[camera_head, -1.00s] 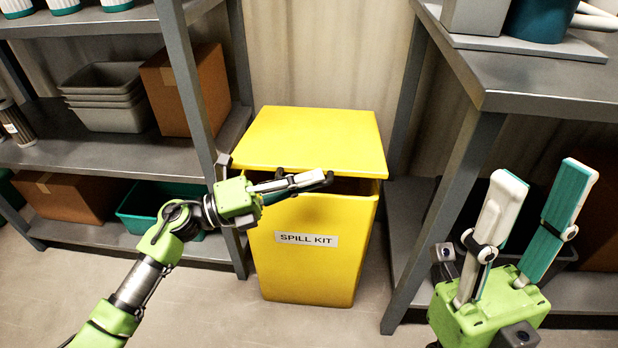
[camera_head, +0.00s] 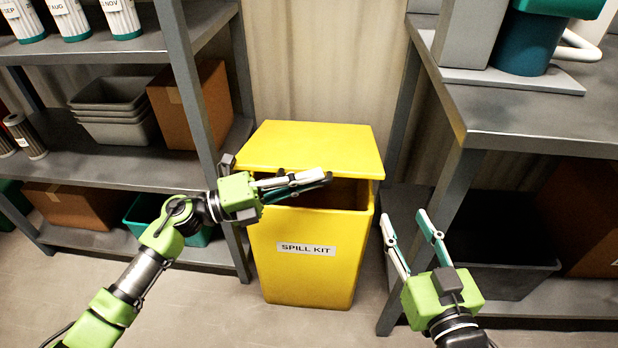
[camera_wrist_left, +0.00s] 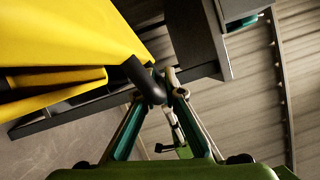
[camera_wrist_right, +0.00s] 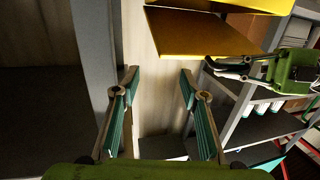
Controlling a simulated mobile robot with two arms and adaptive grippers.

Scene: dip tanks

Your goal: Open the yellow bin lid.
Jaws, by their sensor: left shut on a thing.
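The yellow bin (camera_head: 305,255) labelled SPILL KIT stands on the floor between two shelf units. Its yellow lid (camera_head: 310,145) is tilted partly up at the front, with a dark gap beneath its front edge. My left gripper (camera_head: 326,178) is at this front edge, shut on the black lid handle (camera_wrist_left: 147,80), which shows between its fingers in the left wrist view. My right gripper (camera_head: 405,217) is open and empty, right of the bin and apart from it. The lid (camera_wrist_right: 205,35) also shows in the right wrist view. The bin's inside is mostly hidden.
A grey shelf post (camera_head: 190,90) stands close left of the bin. The grey bench (camera_head: 540,110) and its leg (camera_head: 440,220) stand close on the right, beside my right gripper. Cardboard boxes (camera_head: 192,105) and grey tubs (camera_head: 112,110) fill the left shelves. Floor in front is clear.

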